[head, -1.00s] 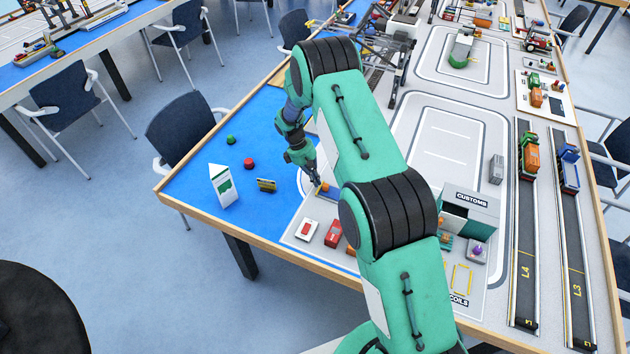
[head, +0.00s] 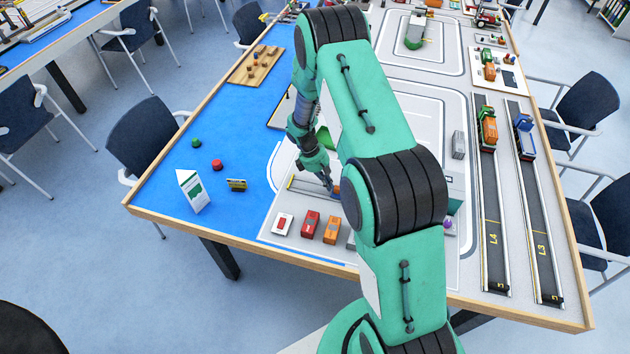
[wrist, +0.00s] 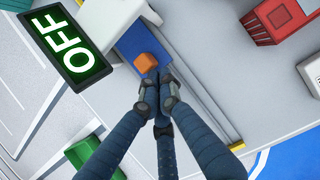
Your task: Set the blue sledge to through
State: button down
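The blue sledge (wrist: 131,42) shows in the wrist view as a flat blue plate in a grey-railed track, with an orange block (wrist: 147,65) on it. My gripper (wrist: 157,82) has its fingers together, with the tips right beside the orange block; I cannot tell whether they touch it. No object shows between the fingers. In the head view my gripper (head: 329,186) is low over the track (head: 303,186), and my arm hides most of the sledge.
A red toy vehicle (head: 310,223), an orange one (head: 332,230) and a white block with red (head: 283,223) stand near the track's front side. A green object (wrist: 88,152) is at lower left in the wrist view. Open blue tabletop (head: 250,135) lies to the left.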

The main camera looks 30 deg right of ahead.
jog(key=shift+s+d, duration=0.25)
dwell(0.3)
jog(key=shift+w+a, duration=0.6)
jog(key=shift+w, duration=0.05)
jog(key=shift+w+a, duration=0.85)
jog(key=v, duration=1)
jog(key=shift+s+r, duration=0.1)
jog(key=shift+r, duration=0.1)
